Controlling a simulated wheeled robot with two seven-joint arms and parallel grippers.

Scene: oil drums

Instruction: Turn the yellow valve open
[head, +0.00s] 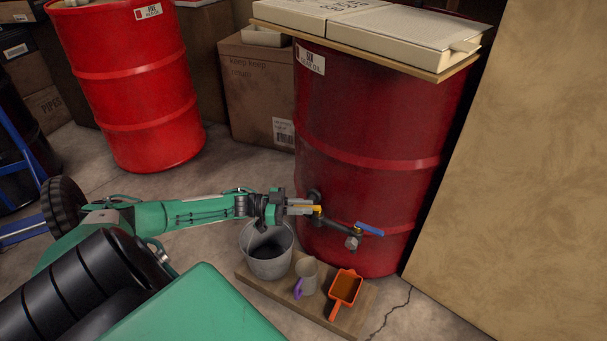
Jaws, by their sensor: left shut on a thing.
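The red drum (365,125) on the right has a dark pipe fitting near its bottom. The yellow valve (318,208) sits on this fitting, small and partly covered by my fingers. My left gripper (306,206) reaches in from the left, with its fingers shut on the yellow valve's handle. The exact angle of the handle is hard to tell. A second valve with a blue handle (369,229) is further right on the same fitting, above a short spout (352,243). My right gripper is not in view.
A metal bucket (268,265), a grey mug (307,275) with a purple handle and an orange scoop (345,288) stand on a wooden board (330,319) below. Another red drum (125,85) and cardboard boxes (257,90) are behind. A tan panel (520,170) closes the right side.

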